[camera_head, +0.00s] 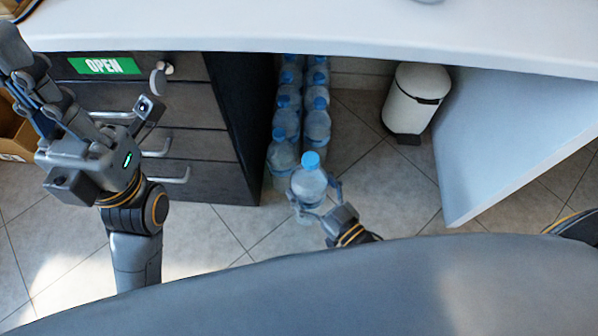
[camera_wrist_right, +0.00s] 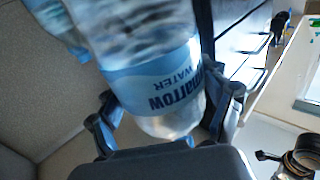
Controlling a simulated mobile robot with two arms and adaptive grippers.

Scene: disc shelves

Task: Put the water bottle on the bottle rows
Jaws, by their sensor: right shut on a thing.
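A water bottle (camera_head: 309,181) with a blue cap is held upright in my right gripper (camera_head: 316,207), in front of the bottle rows. In the right wrist view the bottle (camera_wrist_right: 160,85) has a pale blue label, and my right gripper (camera_wrist_right: 168,122) has a finger on each side of it. The bottle rows (camera_head: 302,105) are two lines of blue-capped bottles on the floor under the white counter. The held bottle overlaps the front of the rows in the picture; I cannot tell if they touch.
A dark drawer cabinet (camera_head: 195,102) with a green OPEN sign (camera_head: 104,66) stands left of the rows. A white bin (camera_head: 415,100) and a counter side panel (camera_head: 510,125) are to the right. The white counter (camera_head: 320,25) overhangs the rows.

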